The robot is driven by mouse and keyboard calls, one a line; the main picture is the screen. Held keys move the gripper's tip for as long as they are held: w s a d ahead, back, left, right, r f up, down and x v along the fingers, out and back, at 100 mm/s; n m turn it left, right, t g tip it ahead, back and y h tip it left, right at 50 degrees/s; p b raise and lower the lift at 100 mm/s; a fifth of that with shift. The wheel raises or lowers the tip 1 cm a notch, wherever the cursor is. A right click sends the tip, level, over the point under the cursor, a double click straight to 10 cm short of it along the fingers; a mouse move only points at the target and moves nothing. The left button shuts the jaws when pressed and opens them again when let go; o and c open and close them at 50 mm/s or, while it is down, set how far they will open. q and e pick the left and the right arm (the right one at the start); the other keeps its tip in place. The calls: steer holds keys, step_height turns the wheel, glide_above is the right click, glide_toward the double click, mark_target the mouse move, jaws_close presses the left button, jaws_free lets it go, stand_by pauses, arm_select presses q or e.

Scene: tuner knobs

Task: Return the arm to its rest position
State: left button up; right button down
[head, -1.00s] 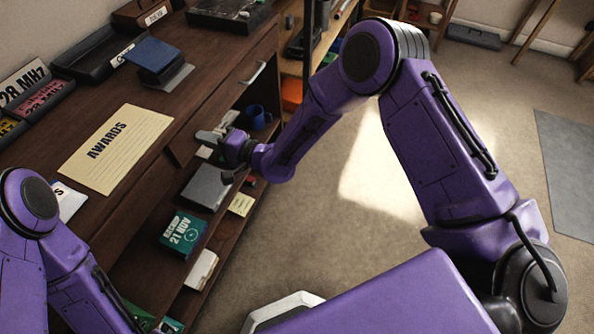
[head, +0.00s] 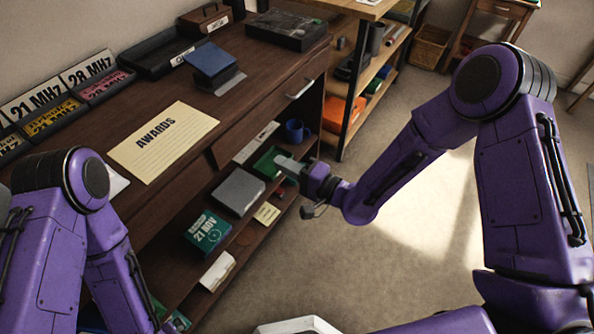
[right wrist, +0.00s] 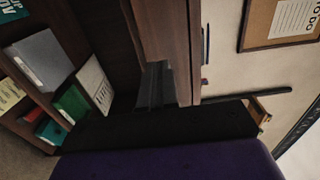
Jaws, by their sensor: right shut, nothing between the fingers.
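My right arm reaches from the right side of the head view toward the open shelves of the dark wooden desk (head: 262,75). Its gripper (head: 283,165) is shut and empty, in front of the shelf opening and overlapping a green box (head: 266,160) in the picture. In the right wrist view the dark fingers (right wrist: 155,84) are together with nothing between them. I cannot tell how far the fingertips are from the shelf. My left arm (head: 75,205) is folded at the lower left; its gripper is out of view.
The shelves hold a blue mug (head: 294,131), a grey box (head: 238,191) and a teal "Backup" box (head: 207,232). An "Awards" sheet (head: 163,143) lies on the desktop. A shelf unit with an orange bin (head: 343,114) stands behind. Open carpet (head: 410,240) lies to the right.

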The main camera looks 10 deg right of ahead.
steer(key=s+d+f+n+g+h+p, duration=0.1)
steer(key=s+d+f+h, duration=0.3)
steer(key=d+f+h, duration=0.15)
steer(key=s+d+f+g+h+p, duration=0.1)
steer(key=s+d+f+h, duration=0.25)
steer(key=d+f, duration=0.25)
steer(key=s+d+f+g+h+p, duration=0.1)
steer(key=s+d+f+g+h, duration=0.1)
steer(key=s+d, duration=0.2)
steer(key=s+d+f+g+h+p, duration=0.1)
steer(key=s+d+g+h, duration=0.2)
steer(key=s, duration=0.7)
steer(key=s+d+f+n+g+h+p, duration=0.1)
steer(key=s+d+f+g+h, duration=0.1)
steer(key=s+d, duration=0.3)
steer(key=s, duration=0.2)
steer(key=shift+s+d+f+p, duration=0.3)
steer(key=shift+d+p, duration=0.05)
steer(key=shift+p, duration=0.05)
